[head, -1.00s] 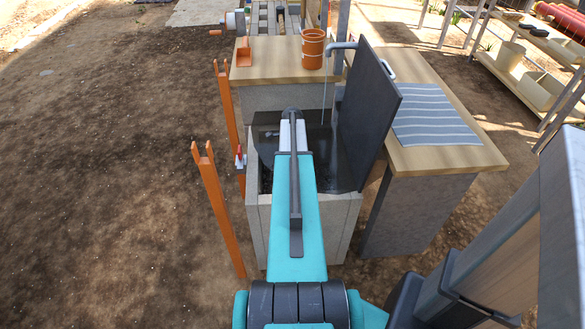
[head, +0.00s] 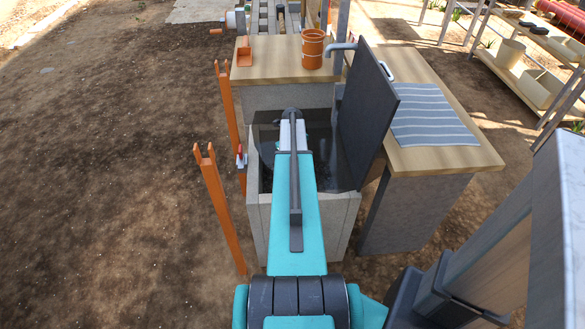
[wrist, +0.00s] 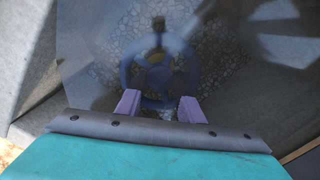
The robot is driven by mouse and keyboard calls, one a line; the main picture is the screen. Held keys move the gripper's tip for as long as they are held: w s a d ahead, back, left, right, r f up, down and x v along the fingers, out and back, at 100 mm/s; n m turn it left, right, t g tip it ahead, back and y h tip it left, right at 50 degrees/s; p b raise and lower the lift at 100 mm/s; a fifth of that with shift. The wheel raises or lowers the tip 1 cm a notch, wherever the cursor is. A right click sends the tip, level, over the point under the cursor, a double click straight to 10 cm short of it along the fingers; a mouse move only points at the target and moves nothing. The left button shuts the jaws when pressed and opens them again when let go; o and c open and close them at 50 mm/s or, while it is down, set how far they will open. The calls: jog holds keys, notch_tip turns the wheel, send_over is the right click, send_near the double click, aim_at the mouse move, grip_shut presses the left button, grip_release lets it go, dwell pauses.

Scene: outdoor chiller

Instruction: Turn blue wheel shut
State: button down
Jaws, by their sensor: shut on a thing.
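The blue wheel (wrist: 157,73) shows in the wrist view as a blurred, spoked ring down in the stone trough. My gripper (wrist: 160,106) has its two purple fingers on either side of the wheel's near rim, shut on it. In the head view my arm reaches down into the trough (head: 256,215), and hides the wheel and the gripper's fingers.
A dark raised panel (head: 368,115) stands at the trough's right side. A wooden counter (head: 440,160) with a striped cloth (head: 430,113) lies beyond it. Orange posts (head: 222,215) stand on the left. An orange bucket (head: 312,48) and orange scoop (head: 243,58) sit on the back counter.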

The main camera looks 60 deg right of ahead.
jog(key=c, duration=1.4)
grip_release()
jog(key=shift+f, duration=0.8)
jog(key=shift+o, duration=1.1)
jog(key=shift+w+a, duration=0.1)
jog(key=shift+a, duration=0.05)
jog(key=shift+o, duration=0.3)
jog(key=shift+r, duration=0.15)
jog(key=shift+w+r+p, duration=0.1)
jog(key=shift+r+p, duration=0.15)
jog(key=shift+p, duration=0.05)
jog(key=o, duration=0.5)
jog(key=shift+r+p, duration=0.65)
jog(key=shift+r, duration=0.2)
jog(key=shift+c, duration=0.2)
jog(key=shift+r+p, duration=1.2)
jog(key=shift+r, duration=1.2)
jog(key=shift+r, duration=0.15)
